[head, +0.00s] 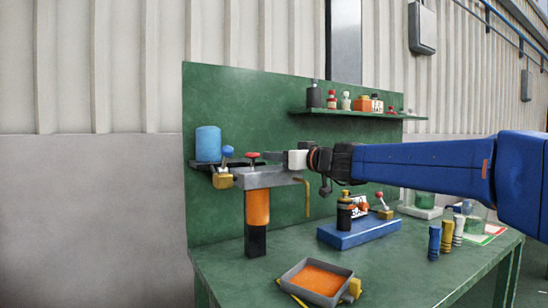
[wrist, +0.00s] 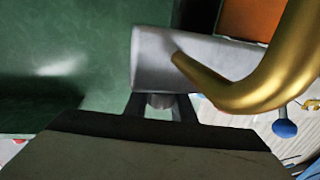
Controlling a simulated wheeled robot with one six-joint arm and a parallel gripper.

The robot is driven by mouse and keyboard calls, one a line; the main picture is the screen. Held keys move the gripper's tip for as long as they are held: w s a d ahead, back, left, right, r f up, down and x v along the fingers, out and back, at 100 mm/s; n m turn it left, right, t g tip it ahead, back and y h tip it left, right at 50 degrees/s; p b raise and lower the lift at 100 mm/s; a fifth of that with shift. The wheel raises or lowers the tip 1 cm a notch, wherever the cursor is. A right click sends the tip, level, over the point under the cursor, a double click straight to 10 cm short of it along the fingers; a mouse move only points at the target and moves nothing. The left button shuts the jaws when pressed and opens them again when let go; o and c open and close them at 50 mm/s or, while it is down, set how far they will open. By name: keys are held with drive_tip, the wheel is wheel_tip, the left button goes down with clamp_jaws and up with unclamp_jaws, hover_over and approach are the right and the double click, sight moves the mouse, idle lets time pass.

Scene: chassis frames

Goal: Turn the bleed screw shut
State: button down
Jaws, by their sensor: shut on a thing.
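A grey metal body (head: 268,178) with an orange and black cylinder below it is mounted at the green backboard. In the wrist view its rounded grey end (wrist: 190,60) shows close up. A small grey screw (wrist: 160,101), seemingly the bleed screw, sticks out of it between my two dark fingers. My gripper (wrist: 161,108) is shut on this screw. In the head view my gripper (head: 275,155) reaches in from the right over the grey body; the screw cannot be made out there. A curved brass tube (wrist: 255,90) passes close by on the right in the wrist view.
A red knob (head: 253,155), a blue-knobbed brass valve (head: 222,180) and a blue canister (head: 207,144) are near the gripper. A tray with orange contents (head: 319,278) and a blue block (head: 358,233) stand on the bench. A shelf (head: 360,114) with bottles is above.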

drive_tip(key=shift+w+d+m+t+h, duration=0.15)
drive_tip(key=shift+d+m+t+h, duration=0.1)
drive_tip(key=shift+m+t+h, duration=0.75)
drive_tip(key=c, duration=1.5)
unclamp_jaws()
drive_tip(key=v, duration=1.7)
drive_tip(key=shift+s+r, duration=0.25)
